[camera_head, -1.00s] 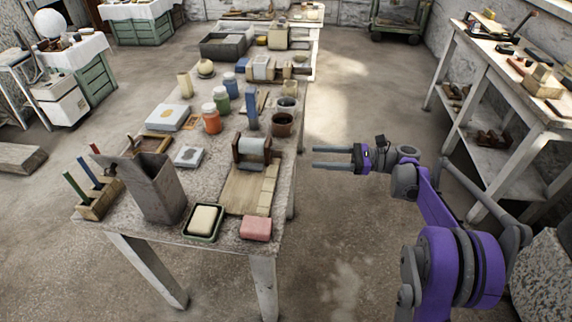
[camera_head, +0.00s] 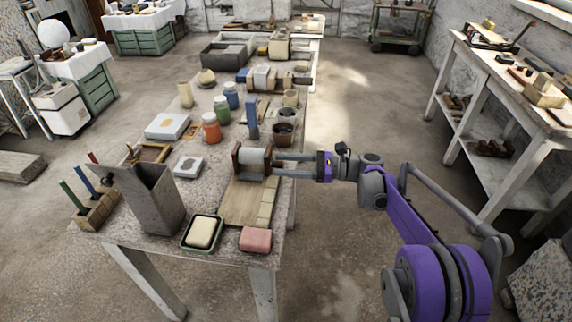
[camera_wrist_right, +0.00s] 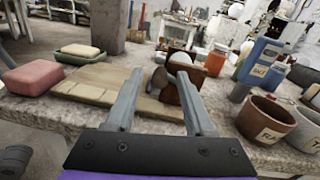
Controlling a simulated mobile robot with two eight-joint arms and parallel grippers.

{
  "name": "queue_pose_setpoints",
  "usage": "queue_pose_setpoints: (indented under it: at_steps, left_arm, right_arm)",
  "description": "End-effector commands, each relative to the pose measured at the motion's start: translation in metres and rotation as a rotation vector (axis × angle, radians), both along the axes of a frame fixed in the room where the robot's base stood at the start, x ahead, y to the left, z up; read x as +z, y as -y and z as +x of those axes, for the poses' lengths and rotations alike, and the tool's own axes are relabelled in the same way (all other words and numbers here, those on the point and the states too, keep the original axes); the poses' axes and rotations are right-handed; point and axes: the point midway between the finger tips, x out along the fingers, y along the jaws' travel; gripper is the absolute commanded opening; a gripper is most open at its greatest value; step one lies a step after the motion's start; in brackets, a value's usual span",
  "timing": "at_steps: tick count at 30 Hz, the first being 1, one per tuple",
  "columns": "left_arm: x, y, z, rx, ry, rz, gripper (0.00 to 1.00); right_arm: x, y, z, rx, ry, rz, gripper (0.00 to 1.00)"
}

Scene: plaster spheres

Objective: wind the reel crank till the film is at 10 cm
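The reel (camera_head: 253,158) is a pale grey roll between dark brown wooden uprights, standing at the far end of a flat tan board (camera_head: 238,203) on the table. In the right wrist view the reel's brown upright (camera_wrist_right: 184,92) and a round dark knob (camera_wrist_right: 160,78), seemingly the crank handle, show just beyond my fingers. My right gripper (camera_head: 279,164) is open at the reel's right side; in the wrist view its fingertips (camera_wrist_right: 158,80) lie either side of the knob, not closed on it. Film length cannot be read. My left gripper is not in view.
A pink block (camera_head: 256,239) and a soap-like block in a green dish (camera_head: 202,232) lie nearer. A tall grey container (camera_head: 150,196) stands left.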

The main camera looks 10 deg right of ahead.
Motion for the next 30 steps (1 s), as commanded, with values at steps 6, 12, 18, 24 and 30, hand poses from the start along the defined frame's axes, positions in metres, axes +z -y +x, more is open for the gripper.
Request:
queue_pose_setpoints:
  at_steps: [6,12,18,24,30]
  left_arm:
    - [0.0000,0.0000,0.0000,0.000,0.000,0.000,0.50]
    - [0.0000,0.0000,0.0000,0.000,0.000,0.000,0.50]
    - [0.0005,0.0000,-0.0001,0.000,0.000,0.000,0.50]
    - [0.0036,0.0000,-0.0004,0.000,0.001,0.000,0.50]
    - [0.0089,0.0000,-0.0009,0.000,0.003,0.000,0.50]
  right_arm:
    - [-0.0001,0.0004,0.0000,0.000,0.000,0.000,0.12]
    - [-0.0002,0.0005,0.0001,0.000,0.000,0.000,0.00]
    - [-0.0004,0.0005,0.0000,-0.001,0.009,-0.003,0.00]
    - [-0.0023,0.0003,-0.0007,-0.001,0.070,-0.023,0.00]
    - [-0.0072,0.0001,-0.0018,-0.002,0.195,-0.064,0.00]
